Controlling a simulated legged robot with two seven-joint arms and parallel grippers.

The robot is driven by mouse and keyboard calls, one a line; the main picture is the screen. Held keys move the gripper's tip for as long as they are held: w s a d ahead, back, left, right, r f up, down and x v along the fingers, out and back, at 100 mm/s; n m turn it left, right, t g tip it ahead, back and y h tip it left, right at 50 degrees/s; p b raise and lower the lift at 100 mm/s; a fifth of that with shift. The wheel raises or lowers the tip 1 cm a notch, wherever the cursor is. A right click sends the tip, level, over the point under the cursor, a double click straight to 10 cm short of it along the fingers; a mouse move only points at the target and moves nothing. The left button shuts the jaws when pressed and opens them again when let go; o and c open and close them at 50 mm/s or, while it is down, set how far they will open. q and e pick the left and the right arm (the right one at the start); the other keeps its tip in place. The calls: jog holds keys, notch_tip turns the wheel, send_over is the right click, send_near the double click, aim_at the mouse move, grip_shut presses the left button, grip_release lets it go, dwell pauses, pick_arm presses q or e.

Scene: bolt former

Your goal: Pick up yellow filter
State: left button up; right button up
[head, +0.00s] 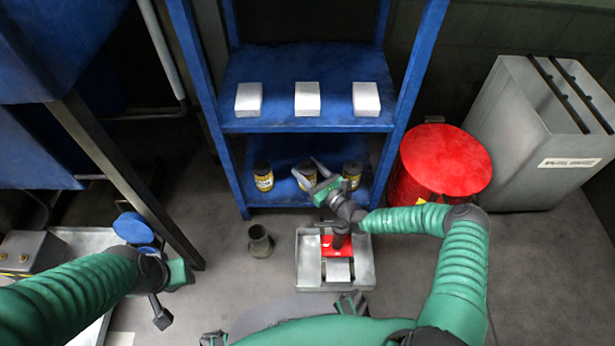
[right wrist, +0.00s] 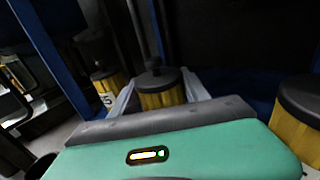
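Three yellow filters with dark caps stand in a row on the lower blue shelf: a left one (head: 263,176), a middle one (head: 307,170) and a right one (head: 352,172). My right gripper (head: 307,170) is open at the middle filter, its two grey fingers spread one on each side. In the right wrist view the middle filter (right wrist: 160,92) stands between the fingers (right wrist: 158,92); whether they touch it cannot be told. The other two filters show there at left (right wrist: 107,88) and right (right wrist: 300,110). My left gripper (head: 165,300) is low at the left, its finger opening unclear.
The blue shelf unit (head: 245,110) has posts at both sides and three white boxes (head: 307,98) on its upper shelf. A red drum (head: 445,160) and a grey bin (head: 530,150) stand right. A metal tray (head: 308,275) with red and grey parts and a dark cup (head: 260,243) are on the floor.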

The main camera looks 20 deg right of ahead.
jog(key=c, duration=0.8)
